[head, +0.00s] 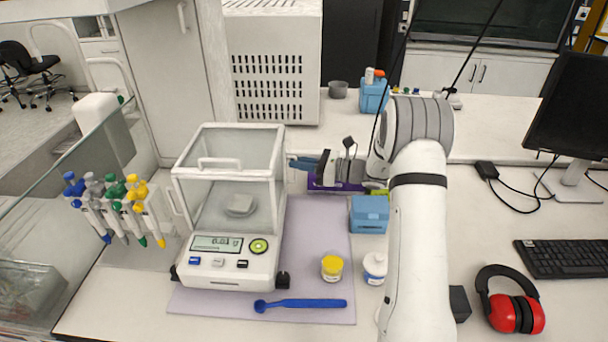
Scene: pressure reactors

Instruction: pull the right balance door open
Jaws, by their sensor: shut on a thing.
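The balance (228,262) is a white analytical balance with a clear draft shield, standing on a lilac mat. Its display is lit, and a small pan sits inside. The right balance door (280,178) is the shield's right side, seen nearly edge-on, so how far it is open is hard to tell. My gripper (297,162) reaches in from the right, with its blue fingertips at the rear part of that side. It is shut on the right door's handle, which the fingers mostly hide.
A blue box (369,214), a yellow-lidded jar (332,267) and a white bottle (375,267) stand right of the balance. A blue spatula (300,304) lies in front. Pipettes (115,205) hang at left. A purple box (335,184) lies under my gripper.

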